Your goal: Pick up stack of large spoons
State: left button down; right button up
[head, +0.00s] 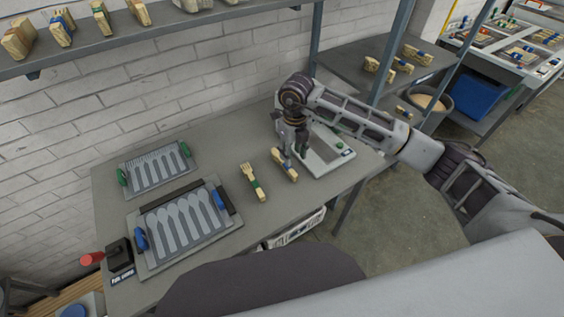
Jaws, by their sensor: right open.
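A stack of light wooden utensils with a blue band (284,165) lies on the grey workbench (235,147); it appears to be the large spoons. A similar wooden stack with a green band (253,182) lies to its left. My right gripper (295,152) reaches down from the right, open, just above and behind the blue-banded stack. I cannot tell whether its fingers touch the stack. My left gripper is not in view.
A press plate with blue handles and large spoon shapes (178,228) lies at the front left, with a green-handled plate (158,170) behind it. A light tray (324,154) sits right of the stack. A shelf with wooden stacks (170,24) hangs above.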

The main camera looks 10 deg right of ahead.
aim_at(291, 173)
notch_tip(291, 173, down, 4)
jog(key=shift+r, duration=0.25)
jog(key=shift+f, duration=0.9)
jog(key=shift+w+f+p, duration=0.1)
jog(key=shift+f+p, duration=0.25)
jog(key=shift+f, duration=0.35)
jog(key=shift+a+f, duration=0.1)
jog(key=shift+f, duration=0.85)
jog(key=shift+w+f, duration=0.1)
jog(key=shift+f, duration=0.7)
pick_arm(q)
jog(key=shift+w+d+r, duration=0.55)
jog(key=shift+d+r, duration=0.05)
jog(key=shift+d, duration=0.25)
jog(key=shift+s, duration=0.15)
pick_arm(e)
grip_shut()
